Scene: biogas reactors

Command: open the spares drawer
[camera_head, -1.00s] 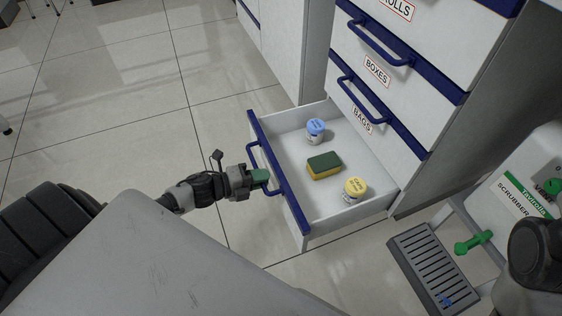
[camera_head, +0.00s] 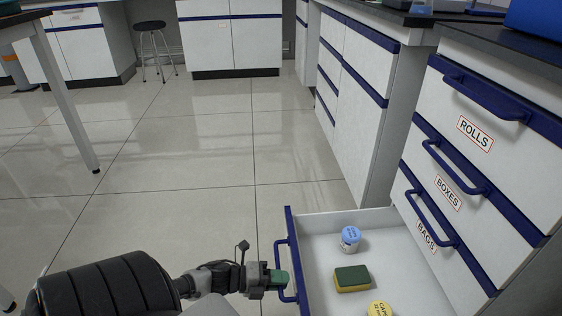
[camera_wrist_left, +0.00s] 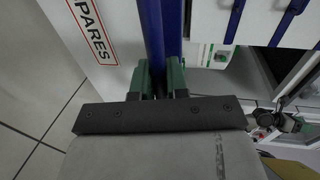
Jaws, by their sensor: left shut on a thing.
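The spares drawer (camera_head: 324,284) stands pulled out at the bottom of the cabinet on the right in the head view. Its inside shows from above. The SPARES label (camera_wrist_left: 92,30) on its front shows in the left wrist view. My left gripper (camera_head: 279,277) is at the drawer's blue handle (camera_head: 281,256). In the left wrist view its green fingers (camera_wrist_left: 161,82) are shut on the blue handle bar (camera_wrist_left: 153,32). A blue-lidded jar (camera_head: 350,238), a green and yellow sponge (camera_head: 352,279) and a yellow-lidded jar (camera_head: 379,309) are in the drawer.
Shut drawers labelled ROLLS (camera_head: 474,133), BOXES (camera_head: 447,193) and BAGS (camera_head: 426,236) are above the open one. A further cabinet (camera_head: 357,120) stands behind. The tiled floor (camera_head: 200,175) left of the drawer is clear. A stool (camera_head: 152,45) stands far back.

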